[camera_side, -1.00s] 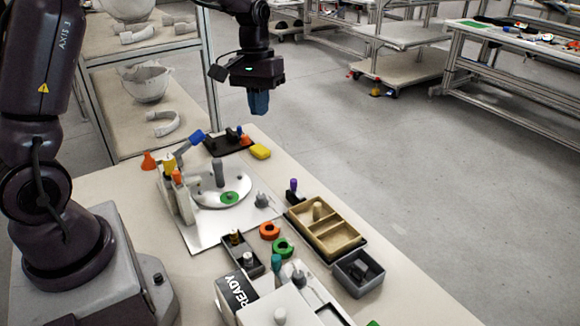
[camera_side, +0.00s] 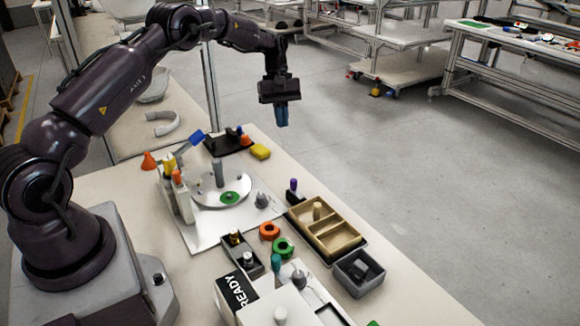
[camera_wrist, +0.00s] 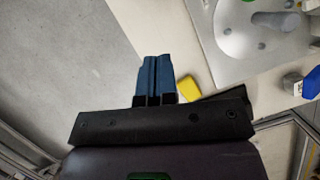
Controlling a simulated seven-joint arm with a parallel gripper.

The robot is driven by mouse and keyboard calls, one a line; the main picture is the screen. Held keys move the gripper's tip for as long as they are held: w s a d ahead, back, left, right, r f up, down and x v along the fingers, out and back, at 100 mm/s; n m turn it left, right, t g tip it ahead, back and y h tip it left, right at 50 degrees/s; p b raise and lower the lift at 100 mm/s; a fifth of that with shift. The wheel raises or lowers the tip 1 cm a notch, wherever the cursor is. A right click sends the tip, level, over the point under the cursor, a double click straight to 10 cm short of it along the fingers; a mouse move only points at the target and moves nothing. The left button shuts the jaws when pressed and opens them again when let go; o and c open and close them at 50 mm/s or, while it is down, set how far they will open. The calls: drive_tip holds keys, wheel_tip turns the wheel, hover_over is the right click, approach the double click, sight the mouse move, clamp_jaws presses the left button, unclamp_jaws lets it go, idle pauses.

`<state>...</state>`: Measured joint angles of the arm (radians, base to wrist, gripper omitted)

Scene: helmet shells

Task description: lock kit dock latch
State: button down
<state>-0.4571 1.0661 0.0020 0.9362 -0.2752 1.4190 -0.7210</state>
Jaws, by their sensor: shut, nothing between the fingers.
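A tan two-compartment tray (camera_side: 320,228), with a tan peg (camera_side: 317,209) in its far compartment, sits in a dark dock in the side view. A small upright latch-like piece with a purple top (camera_side: 293,186) stands at the dock's far left corner. I cannot tell whether it is locked. My gripper (camera_side: 282,124) has blue fingers and hangs high above the bench's far right edge, apart from everything. In the wrist view my gripper (camera_wrist: 157,62) is shut and empty, and the dock is out of that view.
A round metal plate (camera_side: 207,190) with a grey post and green disc stands left of the dock. An orange ring (camera_side: 269,230), a green ring (camera_side: 283,247) and a grey bin (camera_side: 359,272) are near it. A yellow block (camera_side: 260,151) lies at the back. Floor beyond is open.

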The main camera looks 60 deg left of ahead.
sight(295, 179)
drive_tip(key=x, duration=0.9)
drive_tip(key=shift+d+f, duration=0.15)
drive_tip(key=shift+f, duration=0.25)
drive_tip(key=d, duration=0.1)
drive_tip(key=s+d, duration=0.1)
drive_tip(key=d, duration=0.1)
drive_tip(key=shift+f, duration=0.1)
drive_tip(key=shift+s+d, duration=0.15)
drive_tip(key=shift+d, duration=0.3)
drive_tip(key=shift+d, duration=1)
drive_tip(key=shift+a, duration=0.1)
